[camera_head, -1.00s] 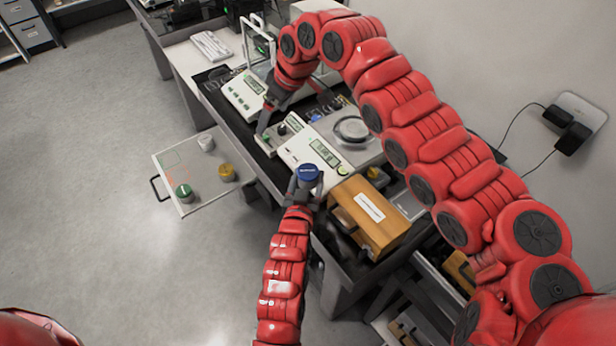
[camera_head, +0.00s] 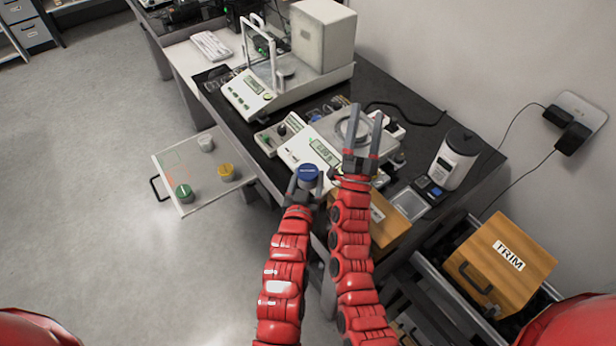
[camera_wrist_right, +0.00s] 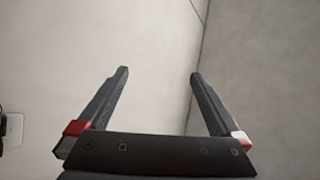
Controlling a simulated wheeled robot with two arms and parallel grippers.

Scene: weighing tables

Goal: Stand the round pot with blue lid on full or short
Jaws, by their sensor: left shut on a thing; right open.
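The round pot with blue lid (camera_head: 307,175) is upright in my left gripper (camera_head: 306,187), which is shut on it. They are in front of the white balance (camera_head: 297,153) at the table's near edge. My right gripper (camera_head: 363,140) is open and empty, its fingers over the balance's round pan (camera_head: 352,130). The right wrist view shows only wall between its open fingers (camera_wrist_right: 150,85). A pull-out board (camera_head: 198,206) at the left bears faint green and orange markings, too small to read. I cannot tell which spot is "full or short".
On the board stand a green-lidded pot (camera_head: 184,191), a yellow-lidded pot (camera_head: 226,171) and a pale pot (camera_head: 205,143). A wooden box (camera_head: 390,228) sits partly behind my right arm. A box marked TRIM (camera_head: 508,256) is at lower right. The board's middle-left is bare.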

